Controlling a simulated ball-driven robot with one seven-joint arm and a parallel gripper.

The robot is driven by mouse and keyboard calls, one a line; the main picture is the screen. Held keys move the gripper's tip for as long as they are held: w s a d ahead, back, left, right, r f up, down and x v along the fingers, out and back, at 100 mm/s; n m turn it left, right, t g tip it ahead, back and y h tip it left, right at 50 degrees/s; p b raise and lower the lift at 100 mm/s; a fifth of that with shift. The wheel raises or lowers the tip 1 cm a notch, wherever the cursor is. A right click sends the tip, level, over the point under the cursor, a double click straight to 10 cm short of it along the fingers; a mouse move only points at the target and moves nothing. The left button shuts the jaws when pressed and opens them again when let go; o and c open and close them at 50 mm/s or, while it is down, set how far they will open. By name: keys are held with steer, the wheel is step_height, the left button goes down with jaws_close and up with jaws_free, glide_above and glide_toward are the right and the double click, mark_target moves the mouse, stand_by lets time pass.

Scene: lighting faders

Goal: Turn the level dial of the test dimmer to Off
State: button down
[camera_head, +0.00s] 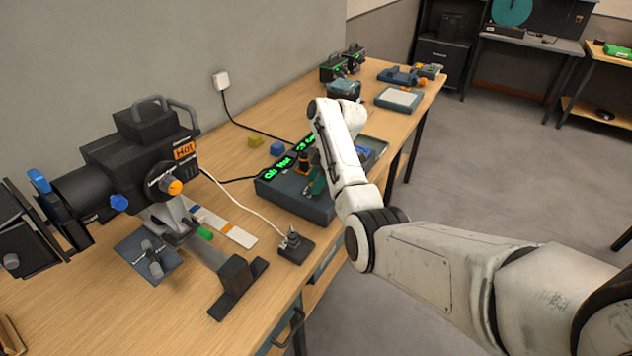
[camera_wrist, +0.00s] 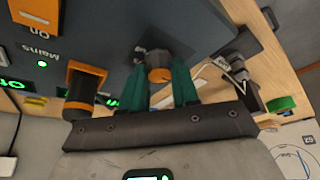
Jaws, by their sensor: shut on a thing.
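The dimmer (camera_head: 283,192) is a blue-grey box on the bench with glowing green displays; my arm and gripper cover part of it. In the wrist view its panel (camera_wrist: 120,30) shows upside-down lettering reading "Mains" and "On". My gripper (camera_head: 317,180) is at the panel; its green fingers (camera_wrist: 170,78) also show in the wrist view. They are shut on a small orange-faced dial (camera_wrist: 158,73). A dark mark lies beside this dial on the panel. Its pointer position and label cannot be read. A larger black-and-orange knob (camera_wrist: 84,85) stands beside the fingers.
A black stage lamp (camera_head: 125,160) marked "Hot" stands at the left of the bench. A small black connector box (camera_head: 292,248) with a cable sits close in front of the dimmer. Yellow and blue blocks lie behind it. A grey-topped tray (camera_head: 399,98) lies further back.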

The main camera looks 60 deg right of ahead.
steer(key=c, duration=0.8)
jaws_free()
steer(key=shift+c, duration=0.2)
steer(key=p+v, duration=0.3)
steer(key=v, duration=0.7)
steer(key=shift+r, duration=0.4)
steer(key=shift+s, duration=0.1)
